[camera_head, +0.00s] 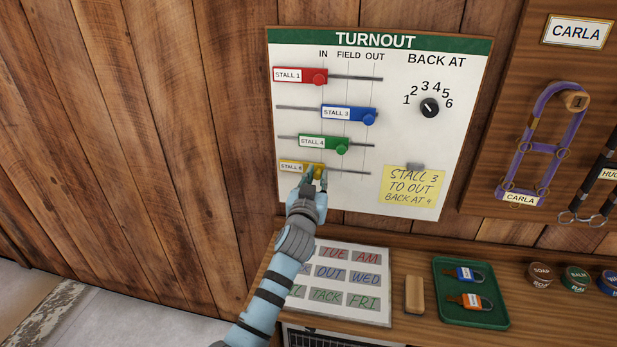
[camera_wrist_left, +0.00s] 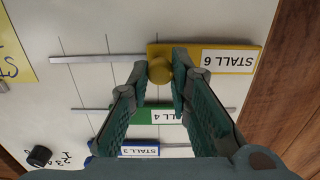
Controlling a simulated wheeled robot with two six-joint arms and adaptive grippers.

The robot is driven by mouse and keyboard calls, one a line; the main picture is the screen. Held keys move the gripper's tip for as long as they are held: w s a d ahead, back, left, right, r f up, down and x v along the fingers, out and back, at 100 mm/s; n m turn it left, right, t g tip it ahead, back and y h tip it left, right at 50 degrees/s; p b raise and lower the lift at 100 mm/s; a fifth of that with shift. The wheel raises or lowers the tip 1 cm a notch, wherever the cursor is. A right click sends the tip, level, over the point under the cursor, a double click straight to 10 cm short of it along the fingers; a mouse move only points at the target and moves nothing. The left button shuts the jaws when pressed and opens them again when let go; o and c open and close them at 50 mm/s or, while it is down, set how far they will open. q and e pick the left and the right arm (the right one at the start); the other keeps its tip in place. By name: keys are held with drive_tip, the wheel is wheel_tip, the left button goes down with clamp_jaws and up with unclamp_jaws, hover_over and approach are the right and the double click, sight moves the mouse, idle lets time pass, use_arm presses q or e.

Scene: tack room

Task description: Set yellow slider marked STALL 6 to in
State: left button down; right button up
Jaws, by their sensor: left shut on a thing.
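The yellow slider (camera_head: 292,166) is the lowest on the white TURNOUT board (camera_head: 310,202). Its label reads STALL 6 upside down in the left wrist view (camera_wrist_left: 230,61). Its round yellow knob (camera_wrist_left: 160,70) sits between the fingertips of my left gripper (camera_head: 314,180), which is shut on it. In the head view the knob is at about the IN line, below the red slider's knob, and partly hidden by the fingers. The slider's bare rail runs on toward FIELD and OUT. My right gripper is not in view.
Above are the green slider (camera_head: 313,142) near FIELD, the blue STALL 3 slider (camera_head: 337,113) at OUT and the red STALL 1 slider (camera_head: 288,75) at IN. A yellow note (camera_head: 412,185) is right. A green tray (camera_head: 490,318) stands on the shelf below.

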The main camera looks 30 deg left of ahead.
use_arm(q)
drive_tip(key=c, duration=1.5)
unclamp_jaws()
drive_tip(key=shift+a, duration=0.3)
drive_tip(key=shift+o, duration=0.2)
drive_tip(key=shift+s+d, duration=0.1)
drive_tip(key=v, duration=1.2)
drive_tip(key=shift+f, duration=0.15)
